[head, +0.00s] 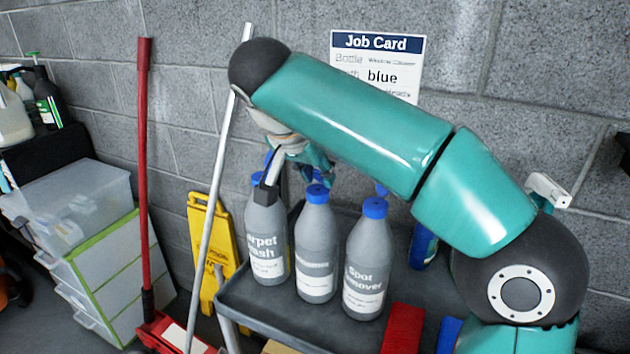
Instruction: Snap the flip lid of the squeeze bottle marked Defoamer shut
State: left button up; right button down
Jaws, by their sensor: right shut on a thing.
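Three grey squeeze bottles with blue caps stand upright in a row on a dark cart. The left bottle (266,240) reads "arpet ash", with its first letters cut off. The middle bottle (315,245) has a label too small to read. The right bottle (367,260) reads "Spot Remover". I cannot read Defoamer on any bottle. My right gripper (272,185) reaches down from above to the left bottle's neck and appears shut on it. A dark fingertip covers part of its shoulder and cap. The other finger and that bottle's lid are mostly hidden. My left gripper is not in view.
The cart (285,325) has a raised rim. Another blue bottle (423,246) stands behind my right arm. A red block (403,328) lies at the front. A job card (376,65) hangs on the wall. A pale pole (218,180) and a yellow sign (208,250) stand left.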

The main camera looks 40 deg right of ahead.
dwell(0.4)
jog(key=c, duration=0.9)
grip_release()
jog(key=v, duration=0.7)
jog(key=shift+s+a+r, duration=0.1)
jog(key=shift+a, duration=0.05)
jog(key=shift+c, duration=0.5)
